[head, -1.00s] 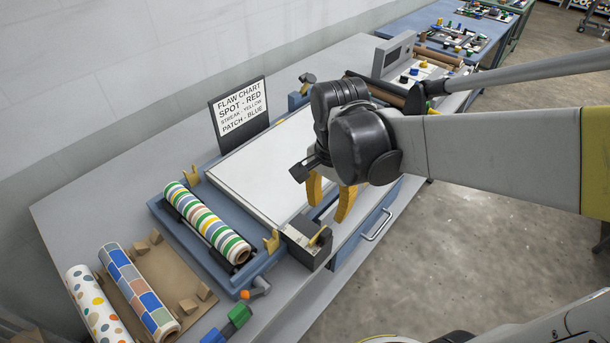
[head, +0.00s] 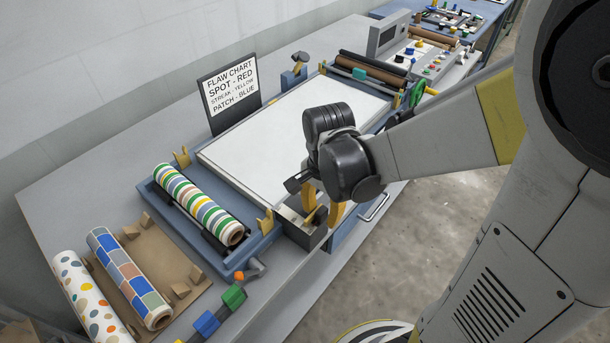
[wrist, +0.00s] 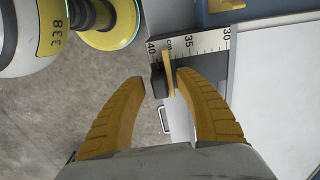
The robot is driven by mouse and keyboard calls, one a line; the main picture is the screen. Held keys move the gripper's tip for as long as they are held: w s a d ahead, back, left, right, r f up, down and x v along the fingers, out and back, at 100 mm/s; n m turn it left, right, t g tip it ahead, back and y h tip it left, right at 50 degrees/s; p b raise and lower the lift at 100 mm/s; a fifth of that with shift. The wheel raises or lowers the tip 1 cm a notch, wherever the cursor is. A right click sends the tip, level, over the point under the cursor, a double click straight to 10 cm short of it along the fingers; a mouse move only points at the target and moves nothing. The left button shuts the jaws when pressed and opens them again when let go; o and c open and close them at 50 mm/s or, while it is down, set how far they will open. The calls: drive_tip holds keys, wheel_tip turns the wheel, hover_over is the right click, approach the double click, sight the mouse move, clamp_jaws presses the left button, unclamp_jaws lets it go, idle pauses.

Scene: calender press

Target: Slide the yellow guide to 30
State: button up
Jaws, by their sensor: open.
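The yellow guide (wrist: 167,72) is an upright yellow plate with a dark block beside it, on a white ruler scale (wrist: 190,45) marked 40, 35 and 30. It stands between 40 and 35, nearer 40. My gripper (wrist: 160,82) is open, with one yellow finger on each side of the guide and block. The right finger looks very close to the guide; I cannot tell if it touches. In the head view my gripper (head: 323,203) is down at the dark end of the rail by the table's front edge, partly hiding the guide.
A striped roll (head: 198,203) lies in a blue cradle left of the white bed (head: 262,130). Two more patterned rolls lie farther left. A flaw chart sign (head: 231,92) stands behind. A drawer handle (head: 375,207) sticks out at the front; the floor there is clear.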

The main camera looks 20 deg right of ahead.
sight(290, 197)
clamp_jaws()
drive_tip(key=w+a, duration=0.1)
drive_tip(key=w, duration=0.2)
drive_tip(key=w+a, duration=0.2)
drive_tip(key=w+a+b, duration=0.1)
drive_tip(key=w+a, duration=0.1)
drive_tip(key=w, duration=0.1)
drive_tip(key=shift+w, duration=0.35)
unclamp_jaws()
